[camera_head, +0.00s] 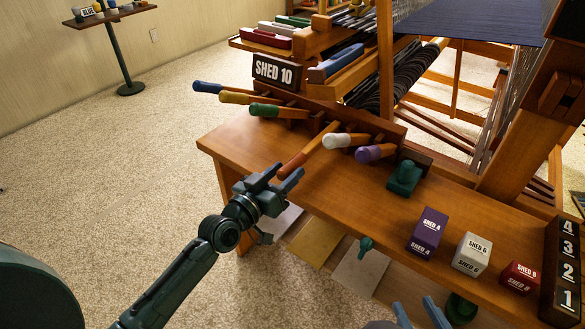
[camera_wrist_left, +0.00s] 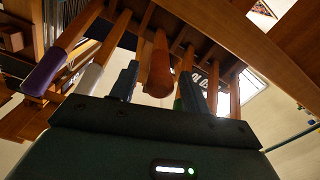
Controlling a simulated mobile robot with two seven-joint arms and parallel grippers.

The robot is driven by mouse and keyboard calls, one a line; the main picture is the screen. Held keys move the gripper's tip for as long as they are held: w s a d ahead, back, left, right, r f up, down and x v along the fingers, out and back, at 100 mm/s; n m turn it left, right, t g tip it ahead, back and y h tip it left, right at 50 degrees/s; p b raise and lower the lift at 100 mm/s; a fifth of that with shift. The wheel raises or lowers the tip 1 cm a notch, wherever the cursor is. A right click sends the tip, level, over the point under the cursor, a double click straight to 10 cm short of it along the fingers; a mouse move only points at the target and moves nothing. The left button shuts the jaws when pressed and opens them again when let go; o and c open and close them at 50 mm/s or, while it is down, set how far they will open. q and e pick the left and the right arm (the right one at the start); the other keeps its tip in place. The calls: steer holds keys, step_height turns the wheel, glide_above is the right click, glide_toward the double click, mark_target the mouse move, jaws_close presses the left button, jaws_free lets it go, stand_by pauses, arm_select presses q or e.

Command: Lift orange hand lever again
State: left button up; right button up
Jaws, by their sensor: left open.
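The orange hand lever (camera_head: 295,165) slants down toward me from the lever rack on the wooden loom bench, lower than the white and purple levers. My left gripper (camera_head: 280,178) is open at its handle end. In the left wrist view the orange handle (camera_wrist_left: 159,68) lies between the two spread fingers (camera_wrist_left: 160,88), with visible gaps on both sides, so the fingers seem not to grip it. My right gripper (camera_head: 420,312) shows only its two fingertips at the bottom edge, apart and with nothing seen between them.
Blue (camera_head: 207,87), yellow (camera_head: 235,98) and green (camera_head: 265,110) levers stand left of the orange one; white (camera_head: 338,140) and purple (camera_head: 370,153) ones stand right. A SHED 10 sign (camera_head: 274,72) stands behind.

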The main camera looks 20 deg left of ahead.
mark_target(292, 166)
arm_select(q)
steer(key=shift+x, duration=1.65)
jaws_close()
